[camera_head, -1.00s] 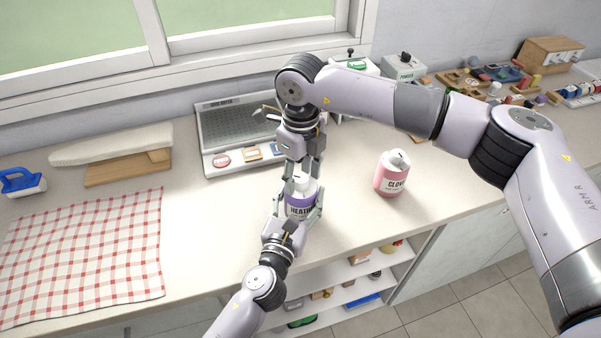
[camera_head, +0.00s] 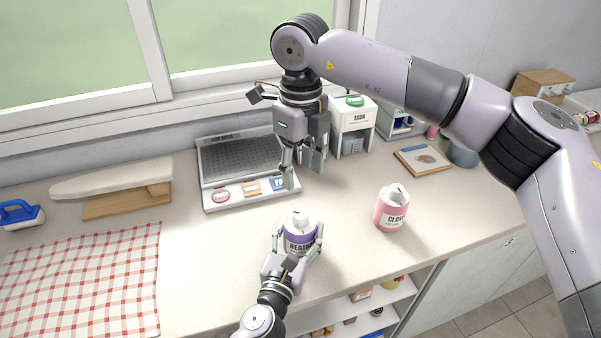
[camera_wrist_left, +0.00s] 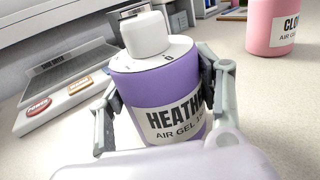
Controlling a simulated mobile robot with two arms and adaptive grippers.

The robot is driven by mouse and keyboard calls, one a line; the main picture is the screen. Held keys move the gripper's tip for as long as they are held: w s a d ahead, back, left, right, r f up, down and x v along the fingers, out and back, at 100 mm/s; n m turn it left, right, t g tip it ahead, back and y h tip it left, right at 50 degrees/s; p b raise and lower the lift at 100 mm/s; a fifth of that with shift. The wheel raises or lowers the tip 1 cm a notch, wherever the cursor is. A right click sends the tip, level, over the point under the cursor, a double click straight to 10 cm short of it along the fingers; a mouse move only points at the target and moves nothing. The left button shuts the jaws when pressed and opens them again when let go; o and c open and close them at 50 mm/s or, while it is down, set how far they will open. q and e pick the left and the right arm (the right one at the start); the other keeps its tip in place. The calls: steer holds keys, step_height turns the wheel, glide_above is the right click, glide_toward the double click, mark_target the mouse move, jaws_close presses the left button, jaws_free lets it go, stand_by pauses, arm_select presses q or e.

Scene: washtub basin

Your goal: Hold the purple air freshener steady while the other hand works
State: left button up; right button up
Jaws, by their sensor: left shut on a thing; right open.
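The purple air freshener (camera_head: 300,232) stands upright on the counter, with a white top and a label reading "HEATH…". My left gripper (camera_head: 298,242) is shut around its sides, one finger on each side. The left wrist view shows the same purple air freshener (camera_wrist_left: 155,95) between the fingers of my left gripper (camera_wrist_left: 165,100), its white cap on top. My right gripper (camera_head: 301,172) is open and empty, above and behind the air freshener, near the front edge of the grey device, clear of the purple container.
A pink air freshener (camera_head: 391,208) stands to the right. The grey device (camera_head: 240,160) with labelled buttons lies behind. A checked cloth (camera_head: 85,280) covers the left counter. A white box marked "SODA" (camera_head: 352,125) stands at the back. Open shelves are below the counter edge.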

arm_select(q)
steer(key=shift+f, duration=0.1)
steer(key=o, duration=1.4)
